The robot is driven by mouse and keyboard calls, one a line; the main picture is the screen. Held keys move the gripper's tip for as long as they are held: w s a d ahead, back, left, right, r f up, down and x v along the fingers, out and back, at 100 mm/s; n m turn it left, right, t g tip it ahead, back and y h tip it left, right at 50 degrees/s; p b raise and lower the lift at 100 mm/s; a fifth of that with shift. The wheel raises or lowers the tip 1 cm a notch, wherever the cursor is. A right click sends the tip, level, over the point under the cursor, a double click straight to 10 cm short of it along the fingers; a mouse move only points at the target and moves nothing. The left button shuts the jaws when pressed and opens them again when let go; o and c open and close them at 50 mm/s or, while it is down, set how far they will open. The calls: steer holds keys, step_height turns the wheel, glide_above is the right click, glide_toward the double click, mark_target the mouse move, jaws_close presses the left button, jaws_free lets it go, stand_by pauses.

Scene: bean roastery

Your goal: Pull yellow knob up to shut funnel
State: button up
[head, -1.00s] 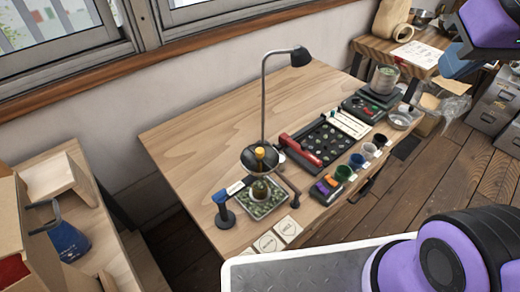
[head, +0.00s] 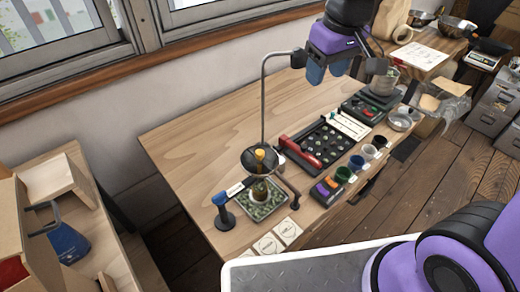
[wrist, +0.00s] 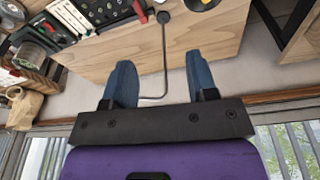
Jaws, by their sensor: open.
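The yellow knob (head: 260,154) stands upright in the middle of the dark round funnel (head: 250,164) near the front of the wooden table. Below the funnel, a glass vessel (head: 261,190) stands in a tray of green beans (head: 267,206). My gripper (head: 328,72) is open and empty, with blue fingers, high above the back part of the table, behind and right of the knob. In the wrist view my gripper (wrist: 161,85) shows its two fingers wide apart, with the lamp's thin arm between them. The knob is not clear in the wrist view.
A lamp (head: 263,95) with a thin bent pole rises behind the funnel, its head close to my gripper. A dark bean board (head: 318,145), several cups and a scale stand to the right. The table's left half (head: 200,135) is bare.

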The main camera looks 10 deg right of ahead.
steer(key=w+a+f+n+g, duration=0.1)
steer(key=w+a+f+n, duration=0.15)
steer(key=a+f, duration=0.4)
steer(key=n+g, duration=0.1)
glide_toward(260, 152)
steer(key=shift+h, duration=0.3)
steer(key=f, duration=0.9)
steer(key=shift+a+f, duration=0.2)
steer(key=shift+a, duration=0.15)
steer(key=shift+c, duration=0.5)
